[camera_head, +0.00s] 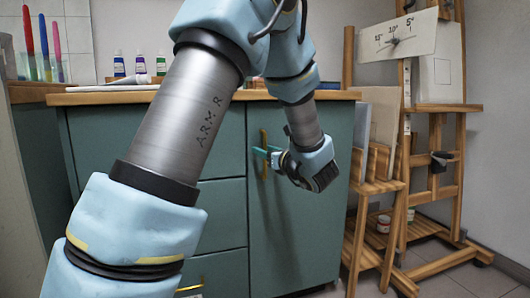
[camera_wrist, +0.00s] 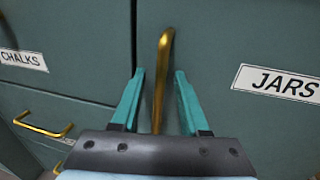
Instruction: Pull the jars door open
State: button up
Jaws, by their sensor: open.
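The jars door (camera_head: 292,215) is a teal cabinet door at the right of the cabinet, and it looks closed. Its label reads JARS in the wrist view (camera_wrist: 277,84). A vertical brass handle (camera_head: 264,140) is mounted near its left edge. In the wrist view the handle (camera_wrist: 162,72) stands between the two teal fingers of my gripper (camera_wrist: 158,92). The fingers are open, one on each side, with visible gaps to the bar. In the head view my gripper (camera_head: 266,154) is at the handle. The handle's lower end is hidden behind my gripper body in the wrist view.
Teal drawers are left of the door; one bears a CHALKS label (camera_wrist: 23,60), with a brass handle (camera_wrist: 42,124) below it. Paint bottles (camera_head: 140,65) stand on the wooden countertop (camera_head: 110,97). A wooden easel (camera_head: 435,150) and rack (camera_head: 378,190) stand close to the door's right.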

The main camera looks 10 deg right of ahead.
grip_shut()
dwell(1.3)
